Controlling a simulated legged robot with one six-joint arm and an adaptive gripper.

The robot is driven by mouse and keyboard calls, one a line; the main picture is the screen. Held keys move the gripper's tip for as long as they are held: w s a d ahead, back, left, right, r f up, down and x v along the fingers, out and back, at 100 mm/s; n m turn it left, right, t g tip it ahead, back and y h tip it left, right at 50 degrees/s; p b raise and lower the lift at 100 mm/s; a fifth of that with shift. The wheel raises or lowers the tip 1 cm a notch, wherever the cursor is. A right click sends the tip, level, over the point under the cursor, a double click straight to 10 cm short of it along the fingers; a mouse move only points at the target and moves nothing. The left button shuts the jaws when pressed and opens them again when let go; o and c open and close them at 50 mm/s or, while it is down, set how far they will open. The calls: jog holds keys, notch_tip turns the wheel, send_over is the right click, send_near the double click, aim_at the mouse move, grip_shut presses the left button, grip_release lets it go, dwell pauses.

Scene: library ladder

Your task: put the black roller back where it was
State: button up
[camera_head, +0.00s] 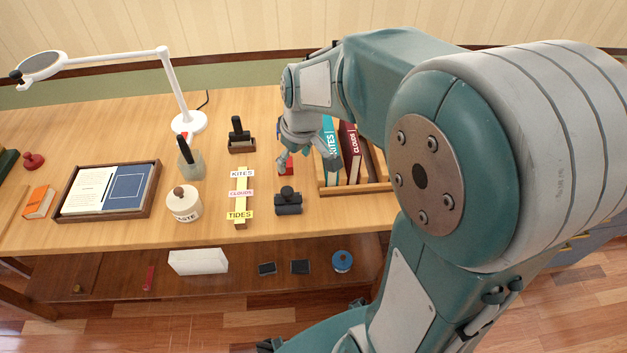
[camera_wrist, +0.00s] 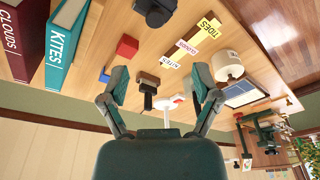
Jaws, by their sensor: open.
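The black roller (camera_head: 288,203), a dark cylinder with a knob on top, stands on the table near its front edge. It also shows at the top of the wrist view (camera_wrist: 155,11). My gripper (camera_head: 294,163) is above the table, behind the roller and apart from it. In the wrist view my gripper (camera_wrist: 160,90) has its two fingers spread, with nothing held between them. A wooden block with a black upright handle (camera_head: 240,137) stands farther back to the left; it shows beyond the fingers in the wrist view (camera_wrist: 148,86).
A red block (camera_head: 286,169) lies close by my gripper. A wooden rack (camera_head: 355,188) with upright books is to the right. Left are a label strip (camera_head: 240,204), a white paste jar (camera_head: 184,203), a brush jar (camera_head: 190,163), a lamp (camera_head: 188,122) and a framed tray (camera_head: 154,190).

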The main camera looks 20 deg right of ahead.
jog(key=s+r+m+t, duration=0.1)
jog(key=s+r, duration=0.3)
jog(key=s, duration=0.4)
jog(key=s+a+r+m+t+h, duration=0.1)
jog(key=s+r+m+t, duration=0.1)
jog(key=s+r, duration=0.3)
jog(key=s+m, duration=0.1)
jog(key=s, duration=0.2)
jog(key=shift+s+r+t, duration=0.25)
jog(key=shift+s+t, duration=0.05)
jog(key=shift+s, duration=0.05)
